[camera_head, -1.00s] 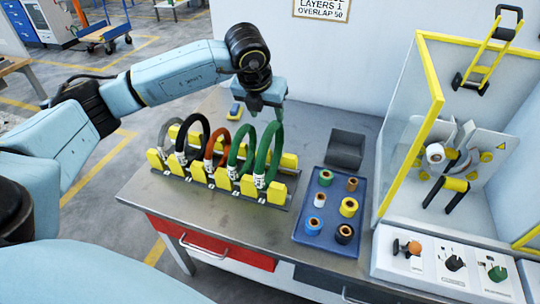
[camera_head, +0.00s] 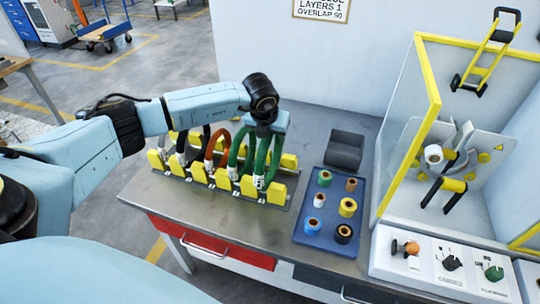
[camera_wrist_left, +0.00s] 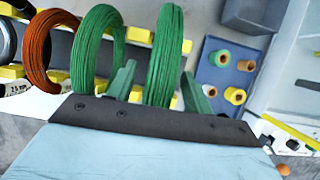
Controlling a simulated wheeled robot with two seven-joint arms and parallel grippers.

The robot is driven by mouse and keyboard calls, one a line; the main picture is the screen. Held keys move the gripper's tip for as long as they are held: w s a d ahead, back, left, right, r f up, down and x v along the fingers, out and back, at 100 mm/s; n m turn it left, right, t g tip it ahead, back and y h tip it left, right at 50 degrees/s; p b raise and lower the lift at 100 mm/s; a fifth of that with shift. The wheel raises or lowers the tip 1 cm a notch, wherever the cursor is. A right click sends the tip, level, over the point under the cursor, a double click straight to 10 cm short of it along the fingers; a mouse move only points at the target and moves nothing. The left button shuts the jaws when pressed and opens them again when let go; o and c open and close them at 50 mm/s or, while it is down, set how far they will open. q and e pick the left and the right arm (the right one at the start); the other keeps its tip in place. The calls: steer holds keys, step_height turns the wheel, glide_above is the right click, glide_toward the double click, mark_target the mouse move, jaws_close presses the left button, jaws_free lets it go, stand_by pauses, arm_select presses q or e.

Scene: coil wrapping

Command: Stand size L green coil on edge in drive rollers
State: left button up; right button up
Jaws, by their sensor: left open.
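Two green coils stand on edge in a slotted rack (camera_head: 222,190). The right-hand one (camera_head: 272,152) looks larger than its green neighbour (camera_head: 240,150); I cannot read size labels. My left gripper (camera_head: 263,140) points down over the top of the right-hand coil. In the left wrist view, this coil (camera_wrist_left: 166,50) passes between the two green fingers of the open gripper (camera_wrist_left: 158,88), with gaps beside it; the other green coil (camera_wrist_left: 97,42) lies outside the left finger. The yellow and black rollers (camera_head: 452,186) sit empty inside the wrapping machine. My right gripper is not in view.
Orange (camera_head: 215,145), black and grey coils fill the rack's left slots. A blue tray (camera_head: 326,236) of tape rolls and a grey bin (camera_head: 345,150) stand right of the rack. The machine's yellow-framed clear guard (camera_head: 408,125) rises between the bench and rollers.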

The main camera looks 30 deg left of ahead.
arm_select(q)
steer(key=shift+w+f, duration=0.15)
steer(key=shift+f, duration=0.2)
jaws_close()
stand_by(1.2)
steer(key=shift+w+a+r, duration=0.1)
steer(key=shift+r, duration=0.1)
